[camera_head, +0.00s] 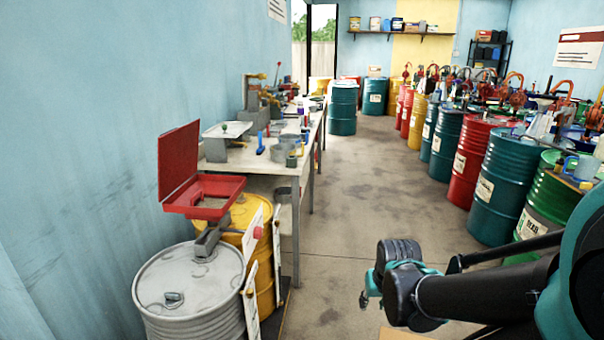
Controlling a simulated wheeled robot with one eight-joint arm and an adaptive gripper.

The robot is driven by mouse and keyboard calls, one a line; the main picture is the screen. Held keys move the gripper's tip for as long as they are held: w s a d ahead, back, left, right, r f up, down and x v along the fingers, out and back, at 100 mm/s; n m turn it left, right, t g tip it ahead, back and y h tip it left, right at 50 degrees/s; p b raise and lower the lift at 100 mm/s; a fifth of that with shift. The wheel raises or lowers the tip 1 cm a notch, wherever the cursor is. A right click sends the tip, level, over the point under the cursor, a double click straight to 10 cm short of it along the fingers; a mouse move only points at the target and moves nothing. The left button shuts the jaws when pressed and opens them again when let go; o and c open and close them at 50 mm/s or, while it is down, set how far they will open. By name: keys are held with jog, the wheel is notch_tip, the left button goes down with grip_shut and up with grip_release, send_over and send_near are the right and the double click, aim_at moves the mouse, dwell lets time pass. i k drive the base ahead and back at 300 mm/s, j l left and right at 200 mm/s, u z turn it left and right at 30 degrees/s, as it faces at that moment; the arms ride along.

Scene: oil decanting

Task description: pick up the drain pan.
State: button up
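I cannot make out a drain pan for certain. A red open tray with a raised lid (205,195) stands above the drums at the left, but I cannot tell that it is the pan. My gripper (368,290) shows small at the end of my dark and teal arm, right of the picture's middle, over the aisle floor. Its fingers are partly hidden by the wrist, and I cannot see whether they are open. No object shows clearly in it.
A grey drum (190,285) and a yellow drum (262,250) stand at the lower left. A cluttered workbench (297,168) runs along the left wall. Several drums, including a red drum (470,165), line the right side. The concrete aisle (365,185) between is clear.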

aim_at(278, 152)
jog(key=i+l, duration=0.3)
jog(key=i+l+u, duration=0.15)
jog(key=i+l, duration=0.15)
jog(key=l, duration=0.15)
jog(key=i+l, duration=0.25)
jog(key=l, duration=0.15)
jog(key=i+l+u, duration=0.1)
jog(key=i+l, duration=0.15)
jog(key=l, duration=0.15)
jog(key=i+l, duration=0.25)
jog(key=l, duration=0.15)
jog(key=i+u, duration=0.05)
